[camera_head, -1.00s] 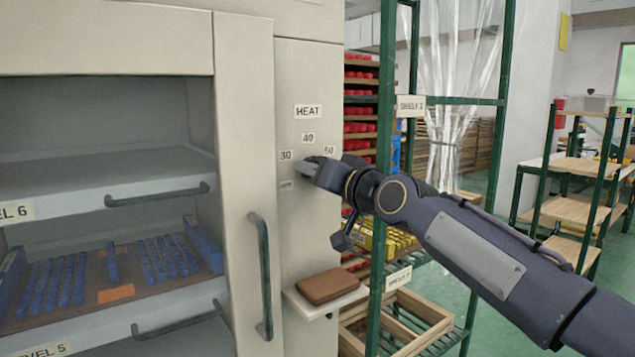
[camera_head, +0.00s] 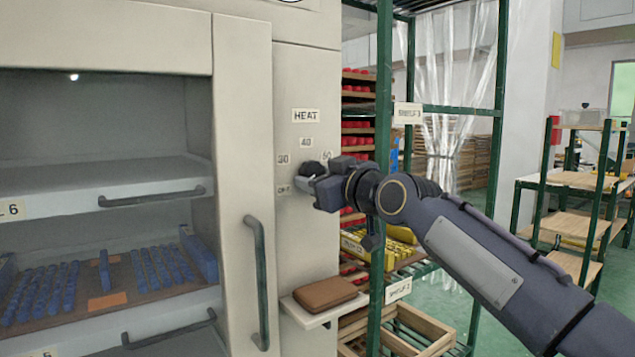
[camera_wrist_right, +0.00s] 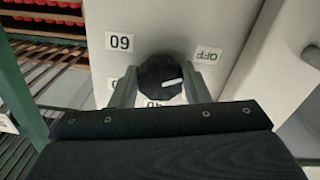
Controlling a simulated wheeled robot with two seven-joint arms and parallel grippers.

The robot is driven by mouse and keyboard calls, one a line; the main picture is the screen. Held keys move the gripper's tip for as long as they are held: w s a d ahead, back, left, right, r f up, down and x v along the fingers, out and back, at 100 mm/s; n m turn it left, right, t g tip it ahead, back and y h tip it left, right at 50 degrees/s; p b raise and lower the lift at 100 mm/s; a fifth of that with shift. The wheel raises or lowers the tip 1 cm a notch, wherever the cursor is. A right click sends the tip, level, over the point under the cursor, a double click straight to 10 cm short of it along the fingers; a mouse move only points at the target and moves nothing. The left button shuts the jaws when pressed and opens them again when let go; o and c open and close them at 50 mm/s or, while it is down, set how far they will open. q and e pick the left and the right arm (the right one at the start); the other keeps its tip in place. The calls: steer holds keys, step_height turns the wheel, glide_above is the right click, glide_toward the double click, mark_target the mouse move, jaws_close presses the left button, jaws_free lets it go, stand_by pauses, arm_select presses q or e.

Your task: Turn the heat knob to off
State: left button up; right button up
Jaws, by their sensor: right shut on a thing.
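The dark round heat knob (camera_head: 312,168) is on the pale cabinet panel, below the HEAT label (camera_head: 306,116). My right gripper (camera_head: 308,181) is at the panel and shut on the knob. In the right wrist view the knob (camera_wrist_right: 160,80) sits between the two fingers, one on each side. Its white mark points right in that view, toward the finger below the OFF label (camera_wrist_right: 208,55). The 60 label (camera_wrist_right: 120,42) is at upper left, and the 40 label (camera_wrist_right: 154,103) is partly hidden below the knob. My left gripper is not in view.
A vertical cabinet handle (camera_head: 259,285) stands left of the panel. A small ledge (camera_head: 325,312) with a brown pad (camera_head: 325,293) is below the knob. A green shelf frame (camera_head: 381,200) stands close to the right, behind my right arm.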

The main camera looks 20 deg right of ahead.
steer(key=shift+f, duration=0.1)
stand_by(0.3)
steer(key=o, duration=1)
steer(key=b+v, duration=0.1)
steer(key=v, duration=0.6)
steer(key=shift+s+d, duration=0.15)
steer(key=shift+s, duration=0.2)
